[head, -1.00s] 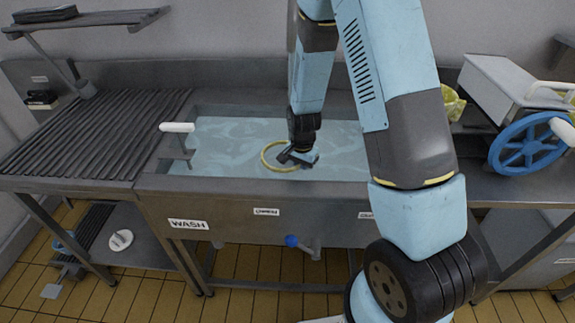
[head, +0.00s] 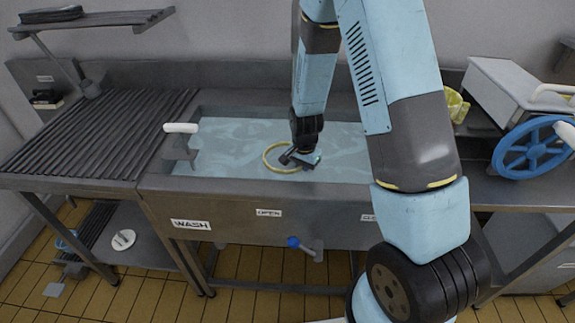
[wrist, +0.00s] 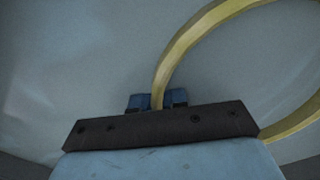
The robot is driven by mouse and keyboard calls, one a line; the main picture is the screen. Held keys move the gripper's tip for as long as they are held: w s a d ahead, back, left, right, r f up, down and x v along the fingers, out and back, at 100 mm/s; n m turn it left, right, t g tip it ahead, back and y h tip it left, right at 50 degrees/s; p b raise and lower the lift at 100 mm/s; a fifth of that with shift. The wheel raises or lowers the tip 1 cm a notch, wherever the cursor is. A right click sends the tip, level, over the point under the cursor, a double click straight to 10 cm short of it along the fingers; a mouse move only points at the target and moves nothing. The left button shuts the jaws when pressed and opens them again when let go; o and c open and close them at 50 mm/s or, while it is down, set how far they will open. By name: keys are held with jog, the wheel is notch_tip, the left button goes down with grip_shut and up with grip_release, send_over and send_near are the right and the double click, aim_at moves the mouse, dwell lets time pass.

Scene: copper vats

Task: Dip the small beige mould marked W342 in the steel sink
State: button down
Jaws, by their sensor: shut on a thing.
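The small beige mould (head: 267,162) is a yellowish ring in the head view, at the water surface of the steel sink (head: 330,189). I cannot tell how deep it sits. My gripper (head: 296,160) is over the middle of the sink, at the ring's right side. In the wrist view my gripper (wrist: 158,101) is shut on the ring's band, and the mould (wrist: 185,40) curves away up and to the right. The marking W342 cannot be read in either view.
A ribbed drainboard (head: 95,135) adjoins the sink on the left. A white-handled lever (head: 181,128) stands at the sink's left end. A blue wheel (head: 530,147) and a yellow item (head: 456,103) are at the right. A blue-tipped valve (head: 294,242) sits below the sink front.

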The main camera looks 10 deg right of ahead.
jog(key=shift+r, duration=0.1)
dwell(0.5)
notch_tip(320, 180, up, 17)
dwell(0.8)
jog(key=shift+w, duration=0.1)
dwell(0.9)
